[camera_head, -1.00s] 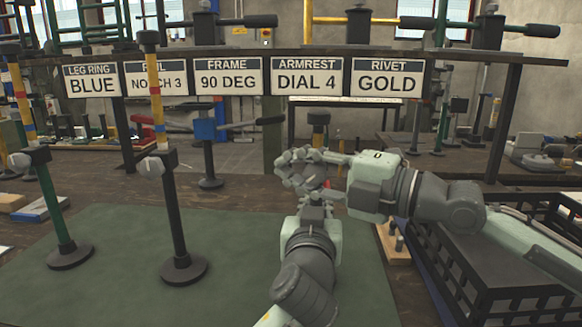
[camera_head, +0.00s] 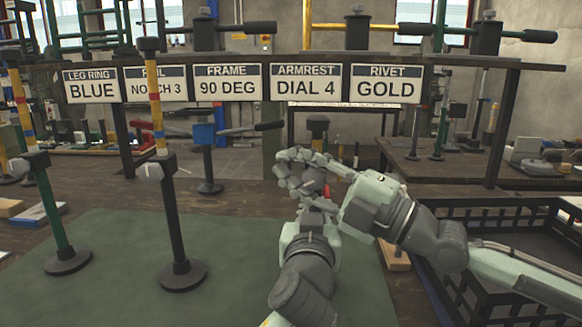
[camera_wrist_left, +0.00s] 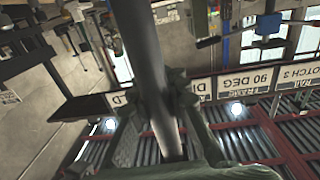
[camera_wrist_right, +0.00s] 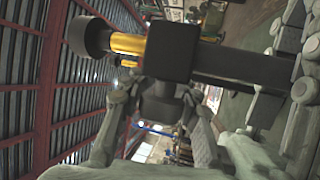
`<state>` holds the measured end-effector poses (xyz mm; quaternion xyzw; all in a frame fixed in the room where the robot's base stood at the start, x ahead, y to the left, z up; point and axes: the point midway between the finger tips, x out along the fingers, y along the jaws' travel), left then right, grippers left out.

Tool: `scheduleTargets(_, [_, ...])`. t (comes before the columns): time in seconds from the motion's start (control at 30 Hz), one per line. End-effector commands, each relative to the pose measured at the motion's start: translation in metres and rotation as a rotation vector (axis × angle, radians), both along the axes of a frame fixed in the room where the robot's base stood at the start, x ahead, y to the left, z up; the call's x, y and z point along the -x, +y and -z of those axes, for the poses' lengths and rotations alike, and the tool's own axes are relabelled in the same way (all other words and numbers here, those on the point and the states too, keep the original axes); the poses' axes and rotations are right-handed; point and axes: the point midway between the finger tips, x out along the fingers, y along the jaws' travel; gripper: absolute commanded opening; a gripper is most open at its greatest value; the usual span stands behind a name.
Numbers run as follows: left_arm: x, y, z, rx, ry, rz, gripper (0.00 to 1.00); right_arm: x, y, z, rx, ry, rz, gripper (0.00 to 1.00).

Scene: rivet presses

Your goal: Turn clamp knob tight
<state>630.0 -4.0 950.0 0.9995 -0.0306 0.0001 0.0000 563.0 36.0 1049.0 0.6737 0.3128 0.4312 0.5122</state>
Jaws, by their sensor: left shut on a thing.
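A stand with a black cap (camera_head: 318,122) on a short gold tube rises behind my two grippers, which hide most of it in the head view. In the left wrist view my left gripper (camera_wrist_left: 165,100) is shut on its dark post (camera_wrist_left: 150,70). In the right wrist view the gold tube (camera_wrist_right: 128,44) enters a black clamp block (camera_wrist_right: 180,52). A dark round clamp knob (camera_wrist_right: 163,100) lies below that block, between the fingers of my right gripper (camera_wrist_right: 165,112). Whether those fingers press on the knob cannot be told. The right gripper also shows in the head view (camera_head: 298,168).
Two similar stands (camera_head: 172,220) (camera_head: 52,215) stand to the left on the green mat (camera_head: 120,290). A black crate (camera_head: 500,220) is at the right, under my right arm. A sign rail (camera_head: 455,65) spans the back. The mat's front middle is clear.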

Motion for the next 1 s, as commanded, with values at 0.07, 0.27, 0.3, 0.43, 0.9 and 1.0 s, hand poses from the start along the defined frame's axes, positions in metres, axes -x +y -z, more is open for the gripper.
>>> scheduleTargets(0.07, [0.000, 0.000, 0.001, 0.001, 0.001, 0.001, 0.00, 0.000, 0.000, 0.000, 0.000, 0.000, 0.000, 0.41])
scheduleTargets(0.27, [0.000, 0.000, 0.001, 0.001, 0.001, 0.000, 0.00, 0.000, 0.000, 0.000, 0.001, 0.000, 0.000, 0.48])
scheduleTargets(0.3, [0.000, 0.000, 0.001, 0.001, 0.001, 0.000, 0.00, 0.000, 0.000, 0.000, 0.001, 0.000, 0.000, 0.48])
scheduleTargets(0.43, [0.000, 0.000, 0.001, 0.001, 0.001, 0.000, 0.00, 0.000, 0.000, -0.001, 0.001, 0.000, 0.000, 0.48])
scheduleTargets(0.9, [0.000, 0.001, 0.004, -0.002, 0.009, -0.003, 0.00, 0.002, 0.000, -0.072, -0.007, -0.014, -0.001, 0.48])
scheduleTargets(1.0, [-0.001, 0.001, 0.007, -0.003, 0.015, -0.005, 0.00, 0.003, 0.000, -0.090, -0.010, -0.017, -0.002, 0.48])
